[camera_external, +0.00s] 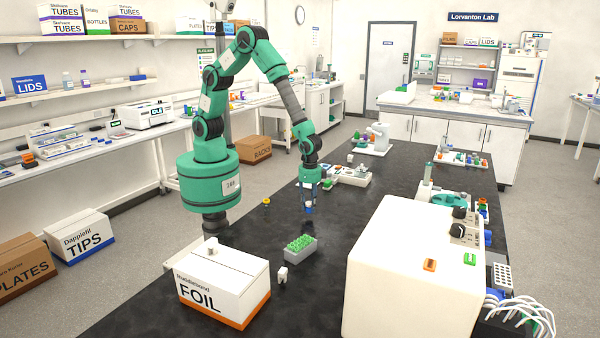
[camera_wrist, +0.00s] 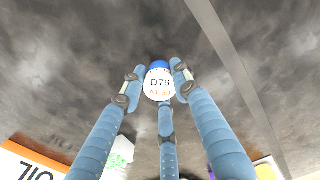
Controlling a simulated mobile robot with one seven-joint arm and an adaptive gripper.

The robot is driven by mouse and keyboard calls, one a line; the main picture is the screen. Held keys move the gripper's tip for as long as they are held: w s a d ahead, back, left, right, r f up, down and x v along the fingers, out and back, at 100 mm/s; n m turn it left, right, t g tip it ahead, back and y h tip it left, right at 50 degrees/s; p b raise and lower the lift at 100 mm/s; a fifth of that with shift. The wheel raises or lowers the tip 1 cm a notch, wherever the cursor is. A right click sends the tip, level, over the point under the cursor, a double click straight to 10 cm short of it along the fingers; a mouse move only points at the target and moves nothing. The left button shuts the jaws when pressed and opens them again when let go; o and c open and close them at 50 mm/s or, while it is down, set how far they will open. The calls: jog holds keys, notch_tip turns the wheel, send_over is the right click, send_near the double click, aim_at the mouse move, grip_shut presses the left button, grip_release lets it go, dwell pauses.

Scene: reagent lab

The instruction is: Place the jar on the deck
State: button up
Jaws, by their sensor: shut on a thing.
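A small white jar with a blue lid, labelled "D76" (camera_wrist: 159,84), is held between the blue fingers of my gripper (camera_wrist: 158,92) in the wrist view. In the external view my gripper (camera_external: 309,192) points down over the black bench, near its left edge, with the jar (camera_external: 308,209) small at its fingertips. The jar appears to be above the bench top; the exact gap is hard to tell. I cannot tell for certain which surface is the deck. A white platform with small items (camera_external: 345,179) stands just behind and right of my gripper.
A grey rack of green-capped tubes (camera_external: 300,250), a small white item (camera_external: 282,274) and a FOIL box (camera_external: 222,284) stand nearer the camera. A large white machine (camera_external: 415,270) takes up the front right. The black bench (camera_external: 350,215) is bare right of my gripper.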

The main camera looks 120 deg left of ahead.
jog(key=a, duration=0.3)
jog(key=w+a, duration=0.1)
jog(key=shift+a+f, duration=0.15)
jog(key=shift+a, duration=0.25)
